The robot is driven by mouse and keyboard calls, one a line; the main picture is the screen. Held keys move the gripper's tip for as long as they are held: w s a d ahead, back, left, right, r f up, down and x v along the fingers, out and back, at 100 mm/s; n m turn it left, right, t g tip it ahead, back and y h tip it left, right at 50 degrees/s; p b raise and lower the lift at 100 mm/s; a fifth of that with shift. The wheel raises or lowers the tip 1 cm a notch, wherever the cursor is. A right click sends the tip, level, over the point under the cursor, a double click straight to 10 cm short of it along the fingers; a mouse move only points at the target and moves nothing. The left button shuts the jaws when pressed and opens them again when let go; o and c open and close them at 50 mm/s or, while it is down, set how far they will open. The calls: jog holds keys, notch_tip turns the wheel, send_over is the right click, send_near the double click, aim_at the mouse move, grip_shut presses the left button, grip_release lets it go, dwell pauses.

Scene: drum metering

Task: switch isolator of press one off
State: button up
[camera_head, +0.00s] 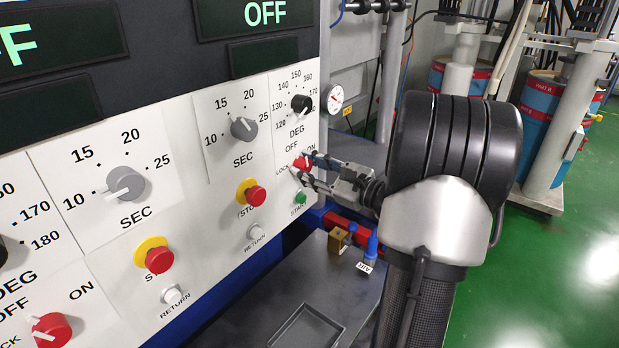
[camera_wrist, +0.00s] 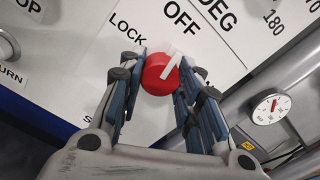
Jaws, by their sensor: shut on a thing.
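The red isolator knob (camera_head: 301,163) is on the white control panel at its right end, among the labels OFF, ON and LOCK. In the wrist view the red knob (camera_wrist: 158,82) has a white pointer bar that points roughly at the OFF label (camera_wrist: 182,18). My gripper (camera_head: 308,169) reaches the knob from the right. In the wrist view the gripper's fingers (camera_wrist: 160,76) stand on both sides of the knob and are shut on it. A second red isolator knob (camera_head: 52,331) is at the lower left.
A red stop button (camera_head: 256,196), a green start button (camera_head: 300,198) and a return button (camera_head: 255,232) sit close beside the knob. A black dial (camera_head: 301,104) is above it. A dark metal table (camera_head: 270,318) lies below. A gauge (camera_head: 335,96) is behind.

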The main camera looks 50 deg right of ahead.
jog(key=shift+n+b, duration=0.5)
jog(key=shift+n, duration=0.1)
jog(key=o, duration=1)
jog(key=shift+o, duration=0.2)
jog(key=s+d, duration=0.1)
jog(key=s, duration=1.1)
